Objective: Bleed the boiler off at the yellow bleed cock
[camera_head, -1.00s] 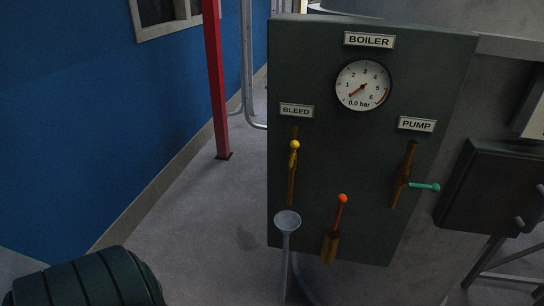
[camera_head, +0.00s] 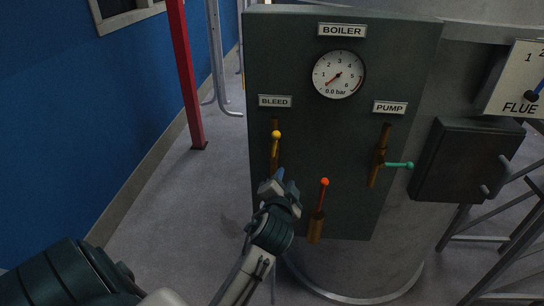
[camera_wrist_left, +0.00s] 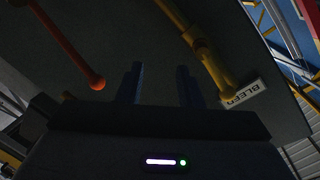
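The yellow bleed cock (camera_head: 275,135) is on the dark boiler panel below the BLEED label (camera_head: 274,101). Its yellow-knobbed lever points up along a brass pipe. My left gripper (camera_head: 280,182) is just below the knob, in front of the panel, and hides the lower pipe. In the left wrist view, its two fingers (camera_wrist_left: 159,85) stand apart with nothing between them. There the bleed cock (camera_wrist_left: 207,60) lies beyond and right of the fingers, apart from them. The boiler gauge (camera_head: 339,74) has its needle at the low end. My right gripper is not seen.
A red-knobbed lever (camera_head: 323,190) stands upright close right of my left gripper; it also shows in the left wrist view (camera_wrist_left: 75,55). The green-knobbed pump lever (camera_head: 400,165) points right. A dark box (camera_head: 465,160) is further right. A red post (camera_head: 184,80) stands left.

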